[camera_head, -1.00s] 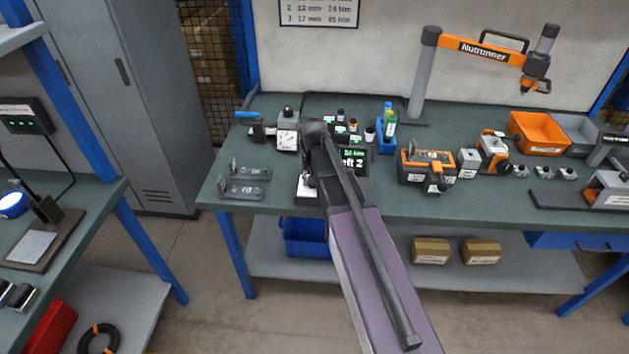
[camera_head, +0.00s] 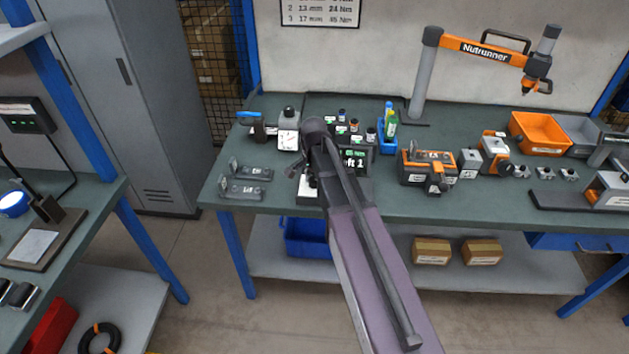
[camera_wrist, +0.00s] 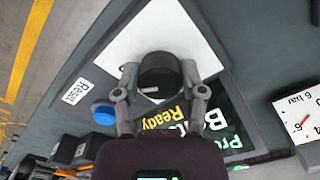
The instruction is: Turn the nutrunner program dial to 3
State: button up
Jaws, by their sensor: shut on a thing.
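In the wrist view, the round black dial (camera_wrist: 159,76) stands on a white panel (camera_wrist: 183,32) of the nutrunner controller. The two fingers of my gripper (camera_wrist: 158,82) are on either side of the dial, shut on it. A white mark shows at the dial's lower edge; the number it points to cannot be read. The controller's dark screen (camera_wrist: 222,120) is partly hidden by my gripper; "Ready" shows in yellow. In the head view, my arm covers most of the controller, and its screen (camera_head: 354,162) shows text ending in "ft 1".
A blue button (camera_wrist: 103,113) beside a "Reset" label (camera_wrist: 76,91) is close to one finger. A pressure gauge (camera_head: 288,141) stands left of the controller. A blue holder with bottles (camera_head: 387,143) stands to its right. The nutrunner (camera_head: 536,75) hangs from its stand at the back.

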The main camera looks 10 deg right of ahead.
dwell(0.5)
jog(key=o, duration=1.2)
jog(key=shift+d, duration=0.1)
jog(key=shift+c, duration=0.2)
